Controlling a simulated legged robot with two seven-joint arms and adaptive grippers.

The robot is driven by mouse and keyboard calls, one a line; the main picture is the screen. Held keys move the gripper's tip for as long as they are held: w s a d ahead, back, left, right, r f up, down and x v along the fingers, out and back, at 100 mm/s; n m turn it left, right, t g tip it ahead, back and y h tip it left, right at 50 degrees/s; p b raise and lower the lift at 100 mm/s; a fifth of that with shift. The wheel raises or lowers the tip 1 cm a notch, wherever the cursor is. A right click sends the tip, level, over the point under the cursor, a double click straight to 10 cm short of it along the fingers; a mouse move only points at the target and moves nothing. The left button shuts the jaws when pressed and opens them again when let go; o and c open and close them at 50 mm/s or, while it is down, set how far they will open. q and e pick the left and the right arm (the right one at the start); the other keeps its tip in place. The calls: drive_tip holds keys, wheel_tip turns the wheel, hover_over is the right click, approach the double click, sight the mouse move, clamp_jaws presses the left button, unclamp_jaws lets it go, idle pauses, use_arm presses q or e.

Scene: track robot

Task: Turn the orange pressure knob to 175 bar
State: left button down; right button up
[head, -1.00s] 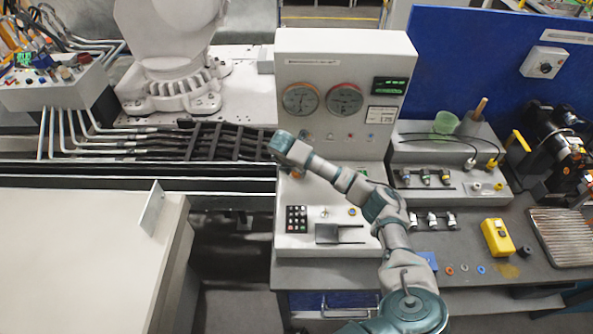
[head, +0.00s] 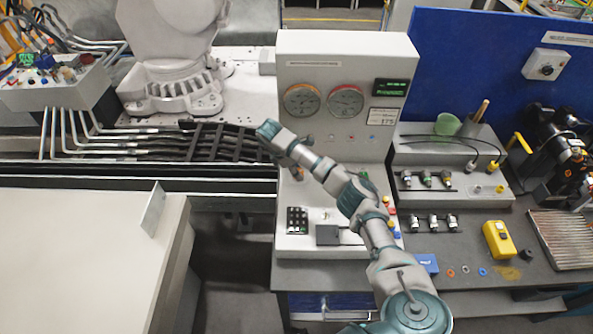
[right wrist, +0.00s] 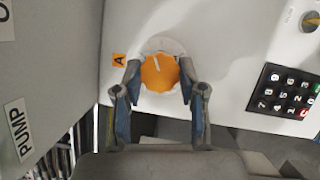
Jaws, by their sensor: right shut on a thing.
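The orange pressure knob (right wrist: 159,73) sits in a pale round collar beside an orange "A" label (right wrist: 118,60). A white line on its face points up and slightly left in the right wrist view. My right gripper (right wrist: 159,82) is shut on the knob, with one finger on each side. In the head view my right arm reaches up and left across the console (head: 345,55); its fingertips are hard to make out there. The console has two round gauges, a green digital display (head: 390,87) and a card reading 175 (head: 383,116). The gauge and display readings are too small to tell. My left gripper is not in view.
A black keypad (right wrist: 284,89) lies to the right of the knob, and a grey panel marked PUMP (right wrist: 18,130) stands to the left. A valve block (head: 450,165) and a yellow box (head: 499,239) are on the bench at right. A white robot base stands behind left.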

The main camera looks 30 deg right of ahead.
drive_tip(key=shift+w+r+m, duration=0.1)
drive_tip(key=shift+r+m, duration=0.05)
drive_tip(key=shift+m, duration=0.45)
drive_tip(key=o, duration=1)
drive_tip(key=shift+o, duration=0.7)
drive_tip(key=shift+w+a+r, duration=0.1)
drive_tip(key=shift+r, duration=0.1)
drive_tip(key=v, duration=1.1)
drive_tip(key=shift+w, duration=0.3)
